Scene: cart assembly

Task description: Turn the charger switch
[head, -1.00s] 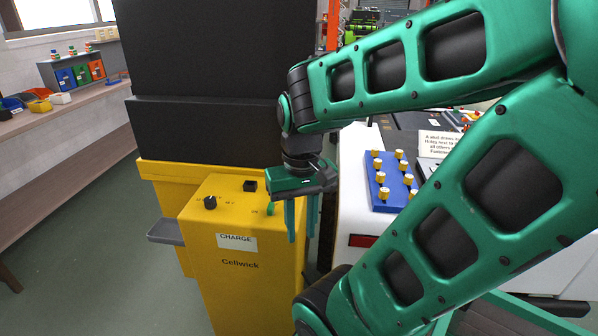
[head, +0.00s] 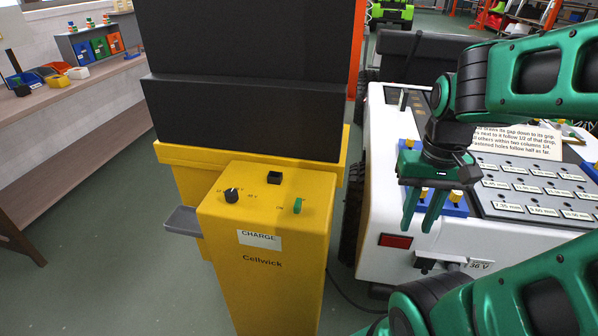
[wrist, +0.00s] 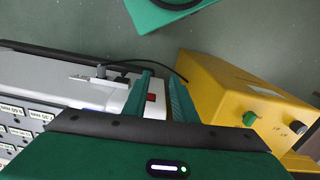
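The yellow charger box (head: 262,285) stands left of centre in the head view, with a "CHARGE" label. On its sloped top are a black round knob (head: 231,196) with a white pointer and small voltage marks, and a small green switch (head: 297,206). In the wrist view the green switch (wrist: 250,119) and black knob (wrist: 298,127) show at the right. My gripper (head: 420,218) points down, to the right of the charger, by the white cart's near edge. Its two fingers are apart with nothing between them. It touches neither control.
The white cart (head: 388,205) stands right of the charger, with a blue block of yellow pegs (head: 455,206) and a labelled panel on top. A black square piece (head: 274,177) sits on the charger top. A black tall panel (head: 245,118) rises behind. Floor is open at the left.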

